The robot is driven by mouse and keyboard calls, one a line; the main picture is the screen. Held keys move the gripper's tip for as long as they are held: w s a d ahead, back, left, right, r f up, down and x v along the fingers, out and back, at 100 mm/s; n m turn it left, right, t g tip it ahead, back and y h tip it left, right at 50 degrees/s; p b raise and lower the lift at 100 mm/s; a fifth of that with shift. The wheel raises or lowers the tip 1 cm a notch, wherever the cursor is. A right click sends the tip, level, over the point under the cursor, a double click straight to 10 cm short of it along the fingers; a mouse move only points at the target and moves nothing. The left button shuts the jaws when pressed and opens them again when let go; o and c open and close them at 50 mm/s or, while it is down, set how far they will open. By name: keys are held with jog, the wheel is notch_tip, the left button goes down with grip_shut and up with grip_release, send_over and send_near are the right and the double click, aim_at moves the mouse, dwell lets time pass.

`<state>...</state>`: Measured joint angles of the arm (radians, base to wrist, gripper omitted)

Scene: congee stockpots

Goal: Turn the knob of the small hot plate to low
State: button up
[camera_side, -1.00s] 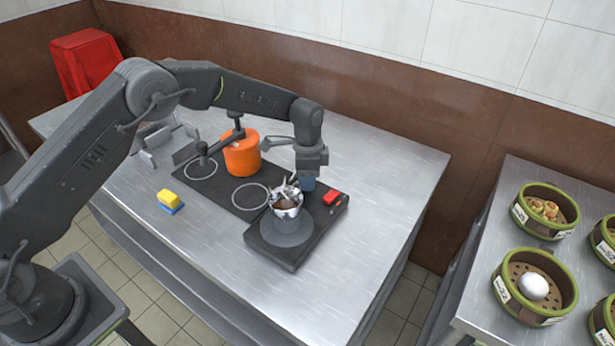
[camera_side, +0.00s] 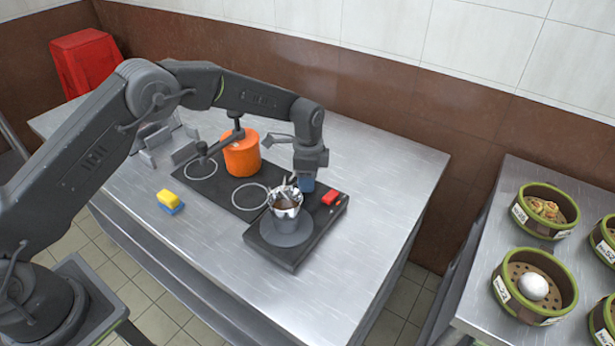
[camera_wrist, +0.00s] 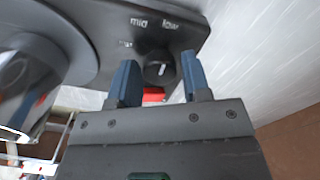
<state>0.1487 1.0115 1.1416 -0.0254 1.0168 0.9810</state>
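The small hot plate (camera_side: 272,252) is a black slab at the front right of the steel table, with a round grey disc. Its black knob (camera_wrist: 160,68) has a white pointer mark and shows in the wrist view beside printed labels, among them "mid" and "low"; another label is partly hidden. The knob is hidden behind my gripper in the side view. My gripper (camera_wrist: 158,80) points down at the plate, its blue fingers spread on either side of the knob. Small gaps show between fingers and knob. It also shows in the side view (camera_side: 307,184).
A metal pot (camera_side: 286,202) stands on the disc, close left of my gripper. An orange pot (camera_side: 241,155) stands on the longer cooktop behind. A yellow-and-blue sponge (camera_side: 170,201) lies left. The table's right side is clear.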

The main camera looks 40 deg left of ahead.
jog(key=shift+o, duration=1.2)
notch_tip(320, 180, up, 14)
jog(key=shift+w+a, duration=0.15)
jog(key=shift+w, duration=0.05)
jog(key=s+a+r+n+t, duration=0.2)
jog(key=s+a+r+n, duration=0.1)
jog(key=s+r, duration=0.5)
jog(key=s+a+r+n+t, duration=0.1)
jog(key=s+a+r+n, duration=0.25)
jog(key=s+r, duration=0.45)
jog(key=s+a+f+n+t, duration=0.1)
jog(key=s+f+n, duration=0.1)
jog(key=s, duration=0.7)
jog(key=s+f+n+t, duration=0.2)
jog(key=s+f+n, duration=0.1)
jog(key=s, duration=0.7)
jog(key=shift+a+n, duration=0.4)
jog(key=shift+n, duration=0.25)
